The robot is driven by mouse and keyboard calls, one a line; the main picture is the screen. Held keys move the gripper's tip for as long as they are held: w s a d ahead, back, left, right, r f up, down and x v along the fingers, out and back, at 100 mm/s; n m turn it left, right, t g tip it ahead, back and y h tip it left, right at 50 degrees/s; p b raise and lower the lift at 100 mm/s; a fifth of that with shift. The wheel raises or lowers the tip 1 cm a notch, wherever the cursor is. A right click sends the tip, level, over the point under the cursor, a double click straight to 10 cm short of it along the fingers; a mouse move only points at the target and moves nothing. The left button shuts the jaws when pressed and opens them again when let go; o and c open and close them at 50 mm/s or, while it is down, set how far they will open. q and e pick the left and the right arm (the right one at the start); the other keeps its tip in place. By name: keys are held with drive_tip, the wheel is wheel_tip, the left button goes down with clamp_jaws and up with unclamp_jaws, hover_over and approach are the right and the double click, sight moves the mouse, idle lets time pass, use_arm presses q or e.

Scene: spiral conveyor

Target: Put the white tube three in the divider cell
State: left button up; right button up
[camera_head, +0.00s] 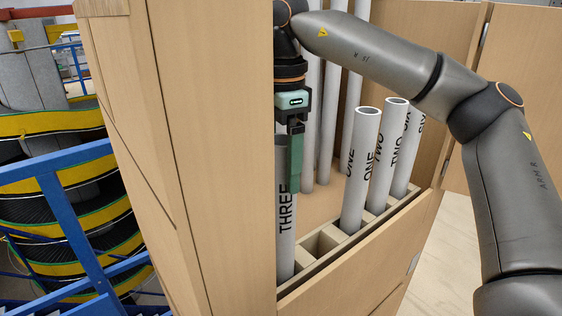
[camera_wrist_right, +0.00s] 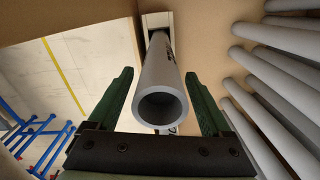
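The white tube three (camera_head: 285,215), marked THREE, stands upright at the left end of the divider (camera_head: 325,242), partly hidden by the cabinet's edge. In the right wrist view the tube (camera_wrist_right: 162,80) shows its open round top, and its far end goes into a square divider cell (camera_wrist_right: 157,20). My right gripper (camera_head: 297,165) is above and around the tube's upper part. In the wrist view its green fingers (camera_wrist_right: 160,76) stand on either side of the tube with gaps, so it is open. My left gripper is not in view.
Tubes one (camera_head: 360,170), two (camera_head: 386,155) and six (camera_head: 408,150) stand in divider cells to the right. An empty cell lies between three and one. More white tubes (camera_head: 328,120) stand behind. A wooden panel (camera_head: 215,150) is close on the left; the spiral conveyor (camera_head: 70,200) is beyond.

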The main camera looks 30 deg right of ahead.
drive_tip(key=shift+o, duration=0.3)
drive_tip(key=shift+r, duration=0.2)
wheel_tip(320, 180, up, 10)
drive_tip(key=p, duration=0.3)
drive_tip(key=shift+r, duration=0.95)
